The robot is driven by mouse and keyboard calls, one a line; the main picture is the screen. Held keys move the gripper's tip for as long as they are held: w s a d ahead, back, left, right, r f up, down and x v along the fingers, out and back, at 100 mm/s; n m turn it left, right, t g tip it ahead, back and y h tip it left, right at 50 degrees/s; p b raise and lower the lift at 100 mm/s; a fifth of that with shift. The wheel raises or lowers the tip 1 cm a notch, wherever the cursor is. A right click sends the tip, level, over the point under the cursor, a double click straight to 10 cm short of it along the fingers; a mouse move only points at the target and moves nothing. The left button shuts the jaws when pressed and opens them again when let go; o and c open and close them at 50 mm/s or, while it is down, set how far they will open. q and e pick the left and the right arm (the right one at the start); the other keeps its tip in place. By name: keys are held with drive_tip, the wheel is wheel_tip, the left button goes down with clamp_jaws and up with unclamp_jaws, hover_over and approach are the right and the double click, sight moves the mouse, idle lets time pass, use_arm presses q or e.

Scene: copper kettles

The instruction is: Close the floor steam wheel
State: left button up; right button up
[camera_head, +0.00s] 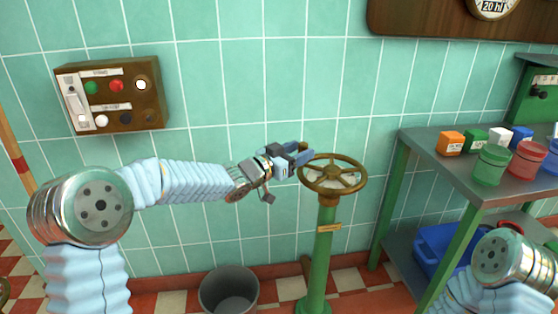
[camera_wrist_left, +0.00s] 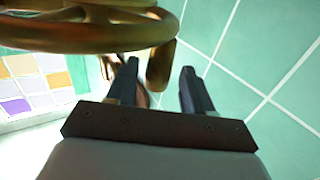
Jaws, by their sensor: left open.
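The floor steam wheel (camera_head: 334,187) is a brass handwheel with spokes on top of a green upright post (camera_head: 319,250). My left gripper (camera_head: 303,155) is at the wheel's left rim in the head view. In the left wrist view the brass wheel (camera_wrist_left: 90,38) fills the upper left. The two dark fingers of my left gripper (camera_wrist_left: 158,85) are open, with a brass piece of the wheel showing between or just beyond their tips. I cannot tell whether they touch it. My right arm shows at the lower right of the head view, but its gripper is out of view.
A grey bucket (camera_head: 229,290) stands on the checkered floor left of the post. A metal table (camera_head: 425,150) with coloured blocks and pots stands to the right, a blue crate (camera_head: 432,245) below. A wooden switch panel (camera_head: 112,94) hangs on the green tiled wall.

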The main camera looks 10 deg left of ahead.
use_arm(q)
drive_tip(key=v, duration=1.2)
